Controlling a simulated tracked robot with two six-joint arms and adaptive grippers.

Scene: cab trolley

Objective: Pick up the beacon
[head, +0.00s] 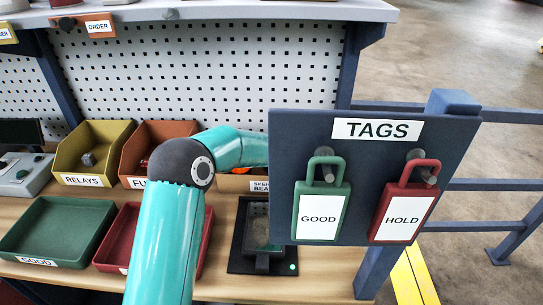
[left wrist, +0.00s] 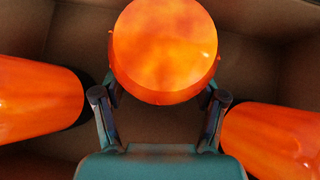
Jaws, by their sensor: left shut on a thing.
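In the left wrist view an orange beacon (left wrist: 165,45) sits between the fingers of my left gripper (left wrist: 163,88), which is shut on it. Two more orange beacons lie at the sides, one at the left (left wrist: 35,98) and one at the right (left wrist: 275,140). All are within a brown box (left wrist: 265,55). In the head view a bit of orange (head: 244,170) shows above the partly hidden beacon bin (head: 232,184). My left gripper is hidden there behind the tags board. My right gripper is not in view.
The dark tags board (head: 300,135) stands close at the right, with a green GOOD tag (head: 320,215) and a red HOLD tag (head: 403,215). A green tray (head: 60,215), a red tray (head: 120,240) and a black fixture (head: 245,262) are on the bench. A yellow RELAYS bin (head: 85,180) stands behind.

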